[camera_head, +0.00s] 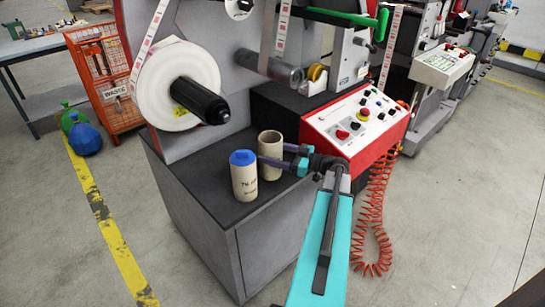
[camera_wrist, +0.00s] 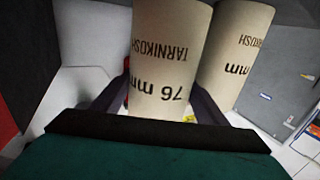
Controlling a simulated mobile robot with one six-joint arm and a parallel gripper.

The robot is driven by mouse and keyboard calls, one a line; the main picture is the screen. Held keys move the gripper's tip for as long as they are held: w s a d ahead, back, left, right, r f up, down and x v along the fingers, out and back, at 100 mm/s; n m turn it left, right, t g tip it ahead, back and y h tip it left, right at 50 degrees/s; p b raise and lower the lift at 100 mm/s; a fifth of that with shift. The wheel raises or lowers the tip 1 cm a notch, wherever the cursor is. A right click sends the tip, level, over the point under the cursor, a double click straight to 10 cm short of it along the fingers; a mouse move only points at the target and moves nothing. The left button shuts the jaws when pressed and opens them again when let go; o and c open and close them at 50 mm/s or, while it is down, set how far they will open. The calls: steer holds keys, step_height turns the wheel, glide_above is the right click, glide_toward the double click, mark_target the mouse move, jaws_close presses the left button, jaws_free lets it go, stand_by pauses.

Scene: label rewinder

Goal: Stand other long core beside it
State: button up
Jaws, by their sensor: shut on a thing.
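Two tan cardboard cores stand upright, side by side, at the front of the dark cabinet top (camera_head: 207,178). The front-left core (camera_head: 245,183) has a blue top and dark lettering; it shows at the right of the wrist view (camera_wrist: 236,60). The other core (camera_head: 271,145) has an open top and is just behind and to the right. My gripper (camera_head: 272,157) reaches in from the right and is shut on this open-topped core, which fills the middle of the wrist view (camera_wrist: 168,50).
A large white label roll on a black spindle (camera_head: 200,100) overhangs the cabinet at left. A red-edged control panel (camera_head: 358,122) is close to the right of my gripper, with a coiled orange hose (camera_head: 372,225) below. Bare cabinet top lies left of the cores.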

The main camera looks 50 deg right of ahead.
steer(key=shift+f, duration=1.05)
steer(key=shift+f, duration=0.1)
steer(key=o, duration=1.2)
steer(key=shift+b+v, duration=0.4)
steer(key=shift+v, duration=3.4)
